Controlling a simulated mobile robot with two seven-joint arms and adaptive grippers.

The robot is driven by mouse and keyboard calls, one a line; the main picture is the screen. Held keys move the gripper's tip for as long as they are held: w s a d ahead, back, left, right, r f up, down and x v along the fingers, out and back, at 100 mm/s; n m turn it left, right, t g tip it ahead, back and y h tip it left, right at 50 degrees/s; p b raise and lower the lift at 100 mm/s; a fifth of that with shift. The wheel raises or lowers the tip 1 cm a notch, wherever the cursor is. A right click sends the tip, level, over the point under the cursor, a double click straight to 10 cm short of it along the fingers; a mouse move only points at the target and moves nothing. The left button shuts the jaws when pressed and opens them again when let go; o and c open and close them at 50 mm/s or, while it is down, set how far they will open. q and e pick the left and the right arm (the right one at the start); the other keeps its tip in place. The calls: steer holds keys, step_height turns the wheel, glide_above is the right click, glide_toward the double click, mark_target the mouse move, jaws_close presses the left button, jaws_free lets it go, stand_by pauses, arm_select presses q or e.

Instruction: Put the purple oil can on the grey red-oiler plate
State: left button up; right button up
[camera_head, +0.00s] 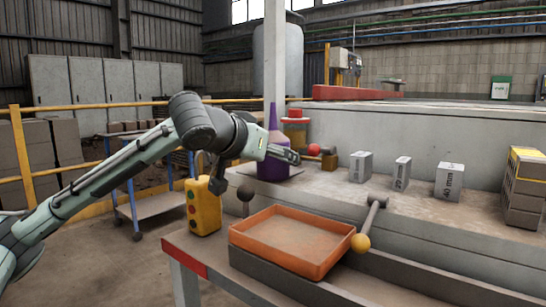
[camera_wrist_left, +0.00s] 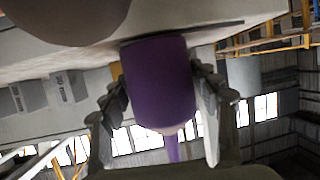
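The purple oil can (camera_head: 272,163) stands upright on the bench, its cone spout pointing up. My left gripper (camera_head: 287,155) is at its body, one finger crossing in front of it in the head view. In the left wrist view, the can (camera_wrist_left: 160,85) appears upside down between the two fingers of my left gripper (camera_wrist_left: 157,75). The fingers lie close along both sides; whether they press on it is unclear. A thin dark grey plate (camera_wrist_left: 222,30) shows at the can's base; I cannot tell whether it is the red-oiler plate. My right gripper is not in view.
A red-lidded jar (camera_head: 295,128) stands just behind the can. An orange tray (camera_head: 290,262), a yellow control box (camera_head: 203,207) and a yellow-ended lever (camera_head: 368,225) are in front. Grey blocks (camera_head: 361,167) and a brick stack (camera_head: 524,187) stand to the right, with bare bench between.

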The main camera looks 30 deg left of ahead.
arm_select(q)
steer(key=shift+o, duration=1)
steer(key=shift+s+r, duration=0.1)
steer(key=shift+r, duration=0.1)
steer(key=v, duration=1)
steer(key=shift+s, duration=0.4)
steer(key=shift+s+d+r, duration=0.1)
steer(key=shift+s+r, duration=0.15)
steer(key=shift+s, duration=0.2)
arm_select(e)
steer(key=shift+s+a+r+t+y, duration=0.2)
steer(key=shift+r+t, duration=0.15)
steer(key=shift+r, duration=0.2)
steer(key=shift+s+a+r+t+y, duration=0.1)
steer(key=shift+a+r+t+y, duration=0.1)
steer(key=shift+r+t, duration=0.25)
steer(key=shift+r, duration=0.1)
